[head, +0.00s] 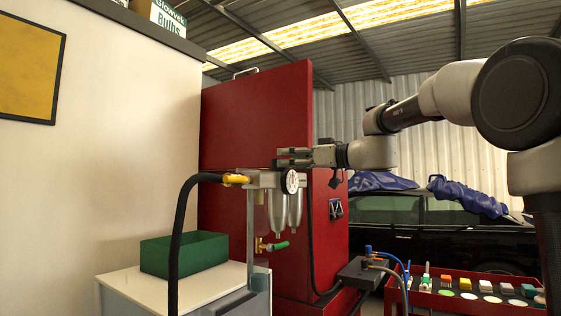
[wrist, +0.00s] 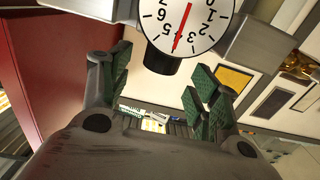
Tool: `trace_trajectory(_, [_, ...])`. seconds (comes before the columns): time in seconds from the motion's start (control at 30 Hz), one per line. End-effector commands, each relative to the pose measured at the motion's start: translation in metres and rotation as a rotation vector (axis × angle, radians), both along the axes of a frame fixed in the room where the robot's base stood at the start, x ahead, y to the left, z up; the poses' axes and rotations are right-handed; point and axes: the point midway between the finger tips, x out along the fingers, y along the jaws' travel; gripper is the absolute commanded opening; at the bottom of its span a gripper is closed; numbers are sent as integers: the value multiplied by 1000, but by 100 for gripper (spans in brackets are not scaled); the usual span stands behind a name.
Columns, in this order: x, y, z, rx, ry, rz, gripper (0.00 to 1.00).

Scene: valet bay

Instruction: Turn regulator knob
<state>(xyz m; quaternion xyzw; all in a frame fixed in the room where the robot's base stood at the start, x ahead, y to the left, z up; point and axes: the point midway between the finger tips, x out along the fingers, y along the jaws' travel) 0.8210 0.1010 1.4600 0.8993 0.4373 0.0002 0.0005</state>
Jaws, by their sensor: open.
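The regulator's round white gauge (head: 289,181) with a red needle sits on the grey air unit (head: 262,180), above two clear bowls (head: 279,215). In the wrist view the gauge (wrist: 188,22) appears upside down at the top, and the black regulator knob (wrist: 161,61) juts from the unit beside it. My gripper (head: 284,157) is level, just above the gauge in the head view. In the wrist view its green-padded fingers (wrist: 160,75) are apart, with the knob in the gap near their tips. I see no finger touching the knob. The head view does not show the knob clearly.
A black hose (head: 180,225) with a yellow fitting (head: 236,179) joins the unit's left side. A tall red cabinet (head: 255,120) stands close behind. A green bin (head: 184,254) rests on a white-topped cart (head: 205,285). A red tray (head: 470,302) is at the lower right.

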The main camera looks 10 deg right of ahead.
Motion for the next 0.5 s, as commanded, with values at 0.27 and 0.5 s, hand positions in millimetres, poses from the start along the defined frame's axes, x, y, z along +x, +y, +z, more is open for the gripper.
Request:
trace_trajectory(0.27, [-35,-45,1,1,-1,-3,62])
trace_trajectory(0.5, [-45,-57,0,1,0,-1,62])
